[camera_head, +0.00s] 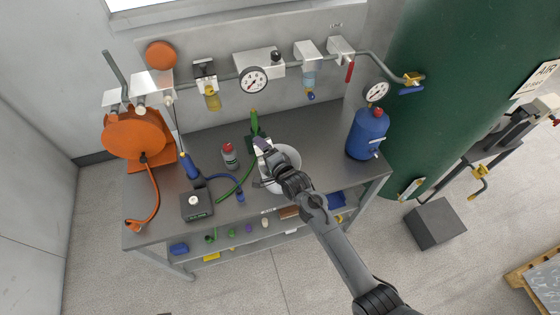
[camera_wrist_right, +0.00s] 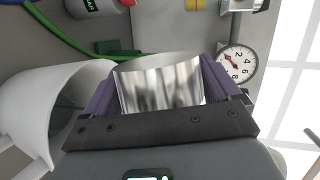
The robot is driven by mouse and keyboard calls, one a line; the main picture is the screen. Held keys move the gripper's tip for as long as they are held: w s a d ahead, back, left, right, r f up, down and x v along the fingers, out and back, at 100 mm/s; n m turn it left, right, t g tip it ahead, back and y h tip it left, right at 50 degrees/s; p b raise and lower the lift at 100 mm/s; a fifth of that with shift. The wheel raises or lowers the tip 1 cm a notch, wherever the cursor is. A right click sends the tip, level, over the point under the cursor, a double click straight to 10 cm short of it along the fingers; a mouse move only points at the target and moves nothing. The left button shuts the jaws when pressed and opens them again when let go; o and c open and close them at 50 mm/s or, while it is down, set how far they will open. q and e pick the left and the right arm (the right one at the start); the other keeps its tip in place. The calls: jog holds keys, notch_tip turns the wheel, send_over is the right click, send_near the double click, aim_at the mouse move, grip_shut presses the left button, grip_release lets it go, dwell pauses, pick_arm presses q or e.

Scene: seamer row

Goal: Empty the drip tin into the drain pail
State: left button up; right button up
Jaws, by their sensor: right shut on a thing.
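My right gripper (camera_head: 265,160) is above the workbench, at the left rim of the white drain pail (camera_head: 292,158), partly covering the pail. The shiny metal drip tin (camera_wrist_right: 158,88) sits between its purple finger pads in the right wrist view, and the gripper is shut on it. My left gripper is in neither view.
A grey workbench (camera_head: 318,137) holds an orange hose reel (camera_head: 135,133), a red-capped bottle (camera_head: 230,156), a green tool (camera_head: 254,124) with a hose, and a blue tank (camera_head: 367,133). A pipe with gauges (camera_head: 253,80) runs behind.

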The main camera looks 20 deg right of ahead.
jog(key=shift+d, duration=0.15)
jog(key=shift+f, duration=0.15)
jog(key=shift+m, duration=0.3)
jog(key=shift+f, duration=0.1)
